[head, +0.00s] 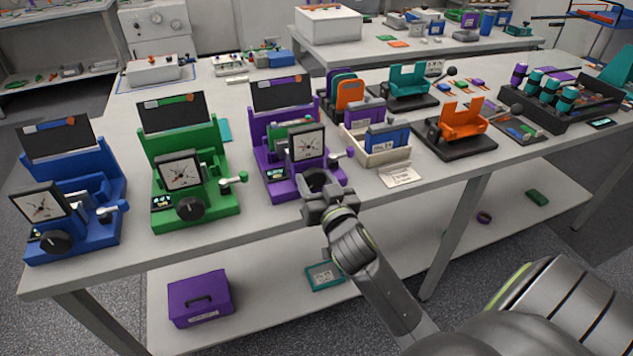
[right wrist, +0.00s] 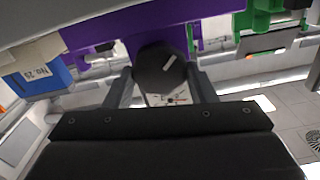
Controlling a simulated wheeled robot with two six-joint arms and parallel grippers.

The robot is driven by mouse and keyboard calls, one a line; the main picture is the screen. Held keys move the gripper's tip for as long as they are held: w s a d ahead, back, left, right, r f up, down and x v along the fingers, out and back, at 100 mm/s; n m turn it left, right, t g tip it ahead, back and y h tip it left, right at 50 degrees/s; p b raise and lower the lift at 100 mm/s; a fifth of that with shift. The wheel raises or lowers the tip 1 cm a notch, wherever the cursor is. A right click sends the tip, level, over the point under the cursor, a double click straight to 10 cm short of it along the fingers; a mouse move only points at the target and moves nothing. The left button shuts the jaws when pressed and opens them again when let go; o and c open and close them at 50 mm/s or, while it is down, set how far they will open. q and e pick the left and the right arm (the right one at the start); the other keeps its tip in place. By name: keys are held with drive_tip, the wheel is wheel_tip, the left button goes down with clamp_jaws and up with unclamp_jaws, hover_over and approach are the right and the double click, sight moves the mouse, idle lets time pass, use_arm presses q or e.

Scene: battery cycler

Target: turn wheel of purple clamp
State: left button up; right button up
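The purple clamp (head: 270,150) stands on the workbench near its front edge, with a dial gauge (head: 307,146) and a small lever at its right side. Its dark wheel (head: 317,179) is partly hidden by my right gripper (head: 326,205) in the head view. In the right wrist view the black wheel (right wrist: 158,72) with a white mark lies between the two fingers of that gripper (right wrist: 162,88). The fingers stand on either side of the wheel and look open; I cannot see clear contact. My left gripper is not in view.
A green clamp (head: 188,165) and a blue clamp (head: 70,200) stand to the left. A bin with a blue block (head: 388,137) stands close to the right of the purple clamp. Orange (head: 461,120) and teal (head: 408,80) holders are farther right.

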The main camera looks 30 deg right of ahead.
drive_tip(key=o, duration=0.4)
drive_tip(key=shift+s+a+f, duration=0.1)
drive_tip(key=shift+s, duration=0.45)
drive_tip(key=b+v, duration=0.2)
drive_tip(key=v, duration=1.4)
drive_tip(key=shift+s+a, duration=0.1)
drive_tip(key=shift+a, duration=0.05)
